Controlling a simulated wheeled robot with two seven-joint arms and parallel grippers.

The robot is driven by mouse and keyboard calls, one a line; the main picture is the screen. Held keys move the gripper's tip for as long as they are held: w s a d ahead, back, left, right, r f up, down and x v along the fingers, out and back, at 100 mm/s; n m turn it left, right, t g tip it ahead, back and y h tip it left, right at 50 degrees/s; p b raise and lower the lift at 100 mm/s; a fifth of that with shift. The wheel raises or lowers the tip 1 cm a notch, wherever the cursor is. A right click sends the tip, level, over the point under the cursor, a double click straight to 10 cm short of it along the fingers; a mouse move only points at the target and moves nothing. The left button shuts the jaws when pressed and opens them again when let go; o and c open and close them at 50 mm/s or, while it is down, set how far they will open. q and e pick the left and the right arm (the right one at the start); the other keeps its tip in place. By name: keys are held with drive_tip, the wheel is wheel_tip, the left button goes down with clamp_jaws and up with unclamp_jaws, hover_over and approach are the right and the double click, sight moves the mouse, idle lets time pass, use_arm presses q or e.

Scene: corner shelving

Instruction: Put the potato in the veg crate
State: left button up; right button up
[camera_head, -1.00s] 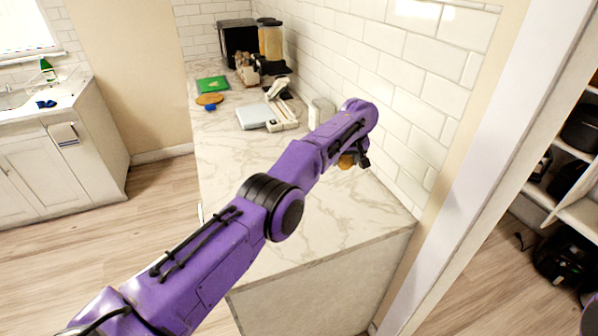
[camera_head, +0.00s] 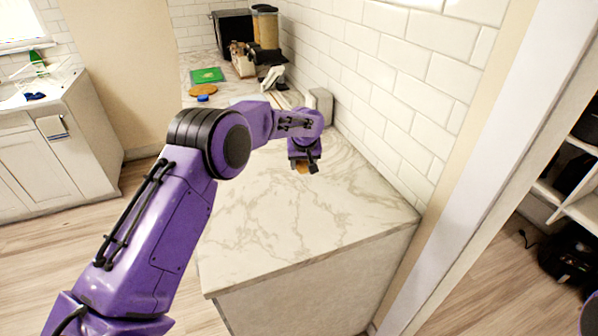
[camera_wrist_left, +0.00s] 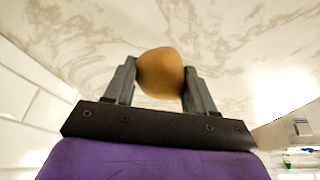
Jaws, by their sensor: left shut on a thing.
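My left gripper (camera_head: 304,167) is over the marble counter, its arm coming in from the left. In the left wrist view the gripper (camera_wrist_left: 161,85) is shut on a brown rounded potato (camera_wrist_left: 160,72), one dark finger on each side. In the head view only a small part of the potato (camera_head: 302,168) shows below the gripper. I cannot tell how high it is above the counter. I do not see a veg crate in these frames. My right gripper is not in view.
The front of the marble counter (camera_head: 310,225) is clear. A tiled wall (camera_head: 390,90) runs along its right side. Farther back are a green board (camera_head: 207,75), a round brown board (camera_head: 203,90) and a black appliance (camera_head: 232,32). Shelving (camera_head: 575,205) stands at the right.

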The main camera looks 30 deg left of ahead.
sight(298, 183)
use_arm(q)
drive_tip(key=shift+s+a+f, duration=0.15)
drive_tip(key=shift+a+f, duration=0.05)
drive_tip(key=shift+a, duration=0.1)
drive_tip(key=f+p, duration=0.1)
drive_tip(key=s+f+p, duration=0.1)
drive_tip(key=shift+s+a+f, duration=0.2)
drive_tip(key=shift+f, duration=0.2)
drive_tip(key=shift+w+f, duration=0.3)
drive_tip(key=shift+f, duration=0.25)
drive_tip(key=o, duration=1.1)
drive_tip(key=shift+s, duration=0.15)
